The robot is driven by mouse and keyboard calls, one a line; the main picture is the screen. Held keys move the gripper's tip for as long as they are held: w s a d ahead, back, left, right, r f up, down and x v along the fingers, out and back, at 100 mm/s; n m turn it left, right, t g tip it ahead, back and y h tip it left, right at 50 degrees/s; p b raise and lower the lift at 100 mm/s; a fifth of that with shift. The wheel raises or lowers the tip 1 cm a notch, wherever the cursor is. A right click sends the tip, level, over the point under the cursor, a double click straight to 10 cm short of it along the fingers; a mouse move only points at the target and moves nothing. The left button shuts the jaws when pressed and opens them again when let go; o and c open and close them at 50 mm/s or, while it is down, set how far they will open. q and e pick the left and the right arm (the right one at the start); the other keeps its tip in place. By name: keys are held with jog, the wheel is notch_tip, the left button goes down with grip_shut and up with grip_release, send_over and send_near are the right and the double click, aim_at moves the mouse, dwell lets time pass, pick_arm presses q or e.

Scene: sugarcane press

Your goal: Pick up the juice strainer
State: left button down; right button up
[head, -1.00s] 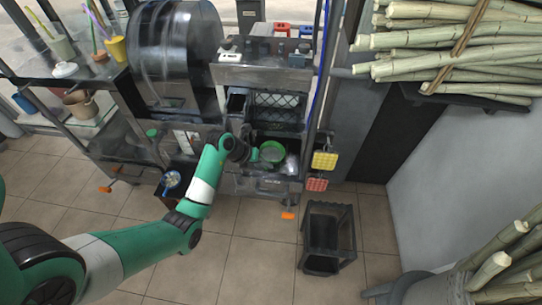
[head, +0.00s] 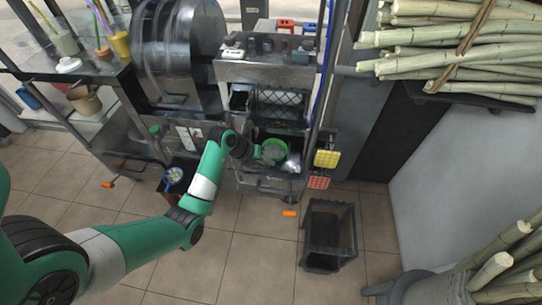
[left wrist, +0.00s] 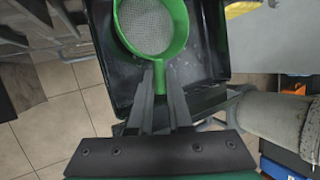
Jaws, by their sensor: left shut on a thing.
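The juice strainer (head: 273,152) is a round green sieve with a pale mesh. It is at the press's lower shelf in the head view. In the left wrist view the strainer (left wrist: 150,24) shows from above, its handle pointing down to my gripper. My left gripper (head: 252,152) is shut on the strainer's handle, with the two dark fingers (left wrist: 161,88) on either side of it. The strainer is over a black tray (left wrist: 212,100); I cannot tell whether it touches the tray. My right gripper is not in view.
The metal press (head: 265,75) stands above and around the strainer. An empty black bin (head: 329,236) is on the tiled floor to the right. Sugarcane bundles (head: 455,40) are at the upper right. Yellow and red pads (head: 327,159) hang beside the press.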

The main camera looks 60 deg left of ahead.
pick_arm(q)
jog(key=shift+r, duration=0.1)
notch_tip(320, 180, up, 4)
jog(key=p, duration=0.4)
jog(key=shift+s+d+r, duration=0.15)
jog(key=shift+r, duration=0.05)
jog(key=r+p, duration=0.1)
jog(key=s+d+r+p, duration=0.1)
jog(key=r, duration=0.1)
jog(key=s+d+r+p, duration=0.1)
jog(key=p, duration=0.1)
jog(key=shift+s+d+r, duration=0.2)
jog(key=s+d+r+p, duration=0.4)
jog(key=s+d+p, duration=0.1)
jog(key=s+d, duration=0.2)
notch_tip(320, 180, up, 37)
jog(key=p, duration=3.6)
jog(key=shift+f, duration=0.15)
jog(key=shift+d+f, duration=0.1)
jog(key=shift+s, duration=0.1)
